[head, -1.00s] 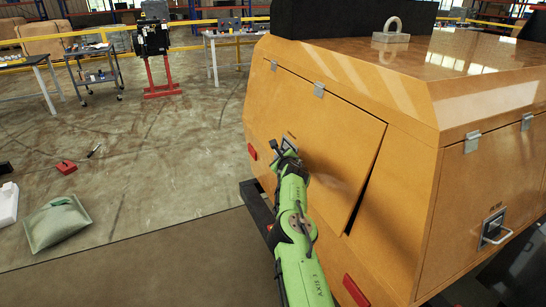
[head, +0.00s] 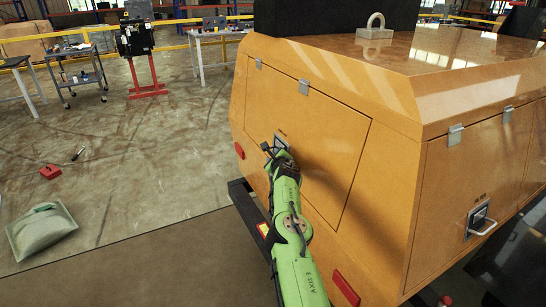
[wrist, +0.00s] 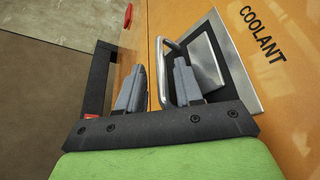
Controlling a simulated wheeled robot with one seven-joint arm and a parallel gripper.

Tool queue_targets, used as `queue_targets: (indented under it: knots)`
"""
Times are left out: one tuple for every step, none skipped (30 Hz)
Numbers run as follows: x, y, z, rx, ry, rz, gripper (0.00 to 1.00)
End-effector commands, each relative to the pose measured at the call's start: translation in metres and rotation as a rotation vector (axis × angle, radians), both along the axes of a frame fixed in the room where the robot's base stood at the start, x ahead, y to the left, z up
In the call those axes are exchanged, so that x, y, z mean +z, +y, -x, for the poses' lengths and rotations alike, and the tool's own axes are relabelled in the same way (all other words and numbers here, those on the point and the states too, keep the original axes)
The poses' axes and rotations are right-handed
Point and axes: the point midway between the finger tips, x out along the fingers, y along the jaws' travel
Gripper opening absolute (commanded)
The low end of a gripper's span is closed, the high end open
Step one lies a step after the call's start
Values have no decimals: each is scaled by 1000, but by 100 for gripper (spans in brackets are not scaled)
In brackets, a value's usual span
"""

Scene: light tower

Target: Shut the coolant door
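The coolant door (head: 325,130) is an orange panel hinged along its top edge on the orange housing. In the head view it lies about flush, with only a thin seam along its right edge. The wrist view shows the word COOLANT on the panel (wrist: 285,95). A metal bail handle (wrist: 163,62) stands out from a square metal latch plate (wrist: 238,72). My gripper (wrist: 158,85) is at the handle, its fingers apart, one on each side of the bar. I see small gaps between bar and fingers. In the head view my gripper (head: 272,148) hides part of the latch.
A second latched door (head: 470,185) is on the housing's right side. Red lights (head: 345,288) and a dark bumper (head: 245,207) sit low on the housing. A grey-green bag (head: 42,230) lies on the floor at left. The floor between is mostly clear.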

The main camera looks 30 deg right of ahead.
Motion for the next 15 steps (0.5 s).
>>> queue_targets:
  knots:
    - [0,0,0,-1,-1,0,36]
    - [1,0,0,-1,-1,0,36]
    - [1,0,0,0,-2,2,36]
    - [2,0,0,0,-2,2,36]
    - [2,0,0,0,-4,2,36]
    - [3,0,-1,1,-5,2,36]
    - [3,0,-1,2,-5,3,36]
    - [3,1,-1,2,-5,3,36]
    - [4,1,-1,3,-6,3,36]
    - [4,1,-1,3,-6,3,36]
    - [4,1,-1,3,-6,3,36]
    - [4,1,0,2,-6,4,36]
    - [5,1,0,2,-6,4,36]
    - [5,1,1,2,-5,4,36]
    - [6,2,2,2,-5,5,36]
